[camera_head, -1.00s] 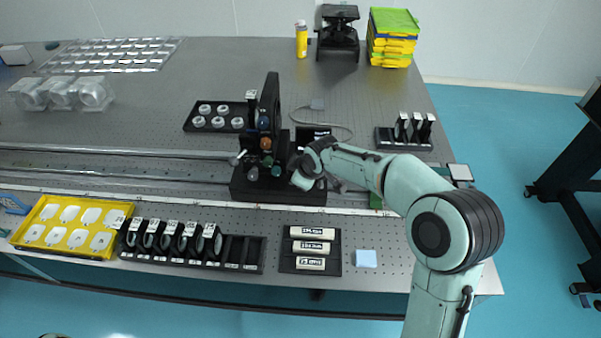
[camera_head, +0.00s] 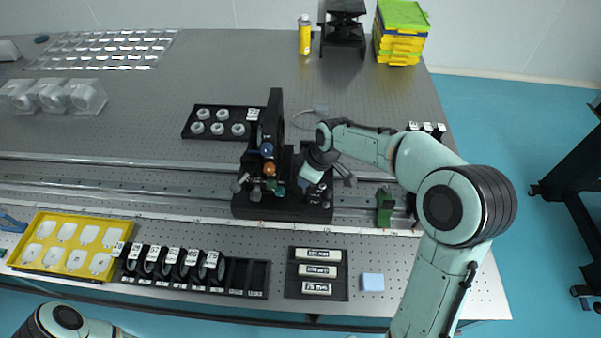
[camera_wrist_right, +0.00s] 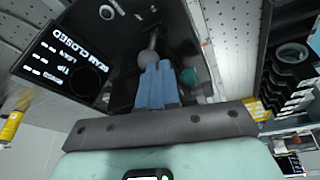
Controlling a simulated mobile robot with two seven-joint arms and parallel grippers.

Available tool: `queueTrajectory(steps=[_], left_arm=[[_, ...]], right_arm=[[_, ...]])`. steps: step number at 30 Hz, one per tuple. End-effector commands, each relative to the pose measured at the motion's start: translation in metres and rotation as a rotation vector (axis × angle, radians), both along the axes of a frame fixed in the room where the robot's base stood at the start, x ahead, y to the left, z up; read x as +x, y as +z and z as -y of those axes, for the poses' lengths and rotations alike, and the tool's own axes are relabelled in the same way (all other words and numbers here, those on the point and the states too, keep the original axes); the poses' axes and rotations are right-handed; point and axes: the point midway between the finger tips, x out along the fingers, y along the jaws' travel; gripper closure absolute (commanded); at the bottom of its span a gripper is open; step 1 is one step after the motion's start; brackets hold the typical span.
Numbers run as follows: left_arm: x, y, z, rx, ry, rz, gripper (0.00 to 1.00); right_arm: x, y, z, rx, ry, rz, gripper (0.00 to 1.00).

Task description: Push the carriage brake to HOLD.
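The black carriage (camera_head: 285,207) sits across the rail, with an upright black ring mount and blue, orange and green knobs. My right gripper (camera_head: 304,184) is at the carriage's right part, low over its base. In the right wrist view its blue fingers (camera_wrist_right: 156,86) lie together, shut. A grey ball-ended lever (camera_wrist_right: 148,58) is right at the fingertips; I cannot tell whether they touch. A green knob (camera_wrist_right: 188,77) is just beside them. I cannot read a HOLD mark. My left gripper is out of view; only part of my left arm shows at bottom left.
A dark panel with white lettering (camera_wrist_right: 65,60) stands beside the fingers. In front are a lens rack (camera_head: 238,277), a yellow tray (camera_head: 40,268) and a black tray of labelled blocks (camera_head: 317,274). A green block (camera_head: 385,207) is on the rail to the right.

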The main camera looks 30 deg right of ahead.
Motion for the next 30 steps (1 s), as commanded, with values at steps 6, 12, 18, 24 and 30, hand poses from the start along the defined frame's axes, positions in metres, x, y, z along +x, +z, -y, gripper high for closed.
queueTrajectory(steps=[6, 12, 18, 24, 30], left_arm=[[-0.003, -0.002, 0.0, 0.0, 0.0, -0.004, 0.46], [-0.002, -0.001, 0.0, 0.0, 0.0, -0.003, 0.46], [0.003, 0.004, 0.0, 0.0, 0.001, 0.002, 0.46], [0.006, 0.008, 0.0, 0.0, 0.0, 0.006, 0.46], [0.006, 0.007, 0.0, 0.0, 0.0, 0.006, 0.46]], right_arm=[[0.001, -0.002, 0.0, 0.003, 0.004, -0.005, 1.0], [0.001, 0.0, 0.0, 0.002, 0.004, -0.002, 1.0], [0.002, 0.009, 0.0, 0.002, 0.004, -0.001, 1.0], [0.002, 0.016, 0.0, 0.002, 0.004, -0.001, 1.0], [0.002, 0.015, 0.0, 0.002, 0.004, -0.002, 1.0]])
